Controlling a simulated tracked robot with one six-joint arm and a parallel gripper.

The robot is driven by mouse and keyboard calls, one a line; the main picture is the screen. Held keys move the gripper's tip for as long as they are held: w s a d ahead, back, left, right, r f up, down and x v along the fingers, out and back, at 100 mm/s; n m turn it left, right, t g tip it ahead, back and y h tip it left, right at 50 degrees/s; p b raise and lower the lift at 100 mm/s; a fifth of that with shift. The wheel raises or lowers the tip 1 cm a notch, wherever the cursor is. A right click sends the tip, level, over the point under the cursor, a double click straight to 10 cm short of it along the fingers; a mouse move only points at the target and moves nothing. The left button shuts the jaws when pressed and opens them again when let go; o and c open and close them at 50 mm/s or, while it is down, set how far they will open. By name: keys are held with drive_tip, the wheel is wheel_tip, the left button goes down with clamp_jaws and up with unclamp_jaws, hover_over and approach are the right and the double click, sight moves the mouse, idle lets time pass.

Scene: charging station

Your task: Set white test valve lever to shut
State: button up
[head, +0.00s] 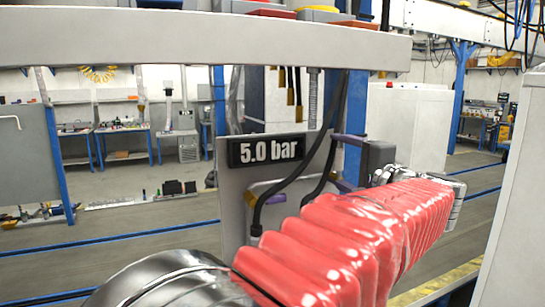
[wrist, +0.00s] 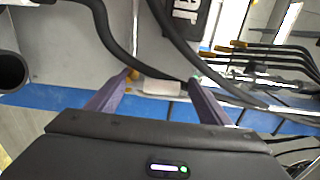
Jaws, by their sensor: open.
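My gripper (head: 334,158) is in front of the grey panel (head: 232,180) that carries the 5.0 bar sign. In the wrist view, its two purple fingers (wrist: 163,80) are spread apart. A small pale block (wrist: 162,87) shows between the fingertips; it looks like the white test valve lever, with a gap on each side. I cannot tell its exact angle. In the head view, I cannot make out the lever near the fingers and hoses.
The black 5.0 bar sign (head: 266,150) is left of my gripper. Black hoses (head: 300,172) hang across the panel, and one (wrist: 108,35) passes close to the fingertips in the wrist view. A white beam (head: 200,38) crosses above. A pale cabinet (head: 512,200) stands at right.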

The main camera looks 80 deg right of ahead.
drive_tip(key=shift+s+a, duration=0.1)
drive_tip(key=v, duration=1.3)
drive_tip(key=shift+a, duration=0.25)
drive_tip(key=shift+s, duration=0.1)
idle(0.3)
